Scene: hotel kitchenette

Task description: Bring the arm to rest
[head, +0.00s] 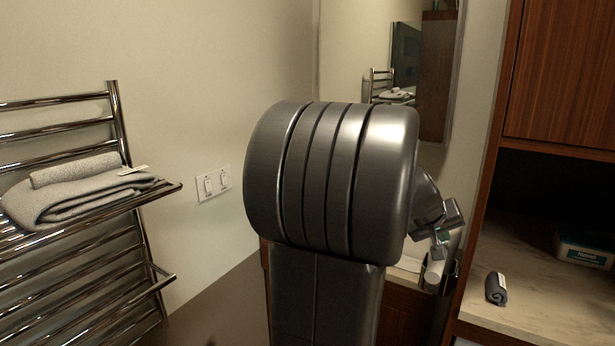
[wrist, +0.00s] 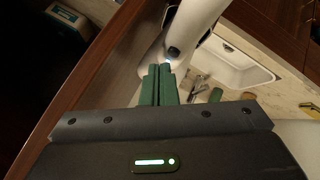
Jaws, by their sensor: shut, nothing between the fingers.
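My arm fills the middle of the head view, with its large grey joint in front. My gripper (wrist: 158,85) shows in the wrist view with its two green fingers together and nothing between them. In the head view only a small part of the gripper (head: 440,238) shows at the right, past the arm joint; the rest is hidden behind the arm.
A chrome towel rack (head: 115,120) with folded grey towels (head: 85,190) stands at the left. A white sink (wrist: 235,68) with a tap shows in the wrist view.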

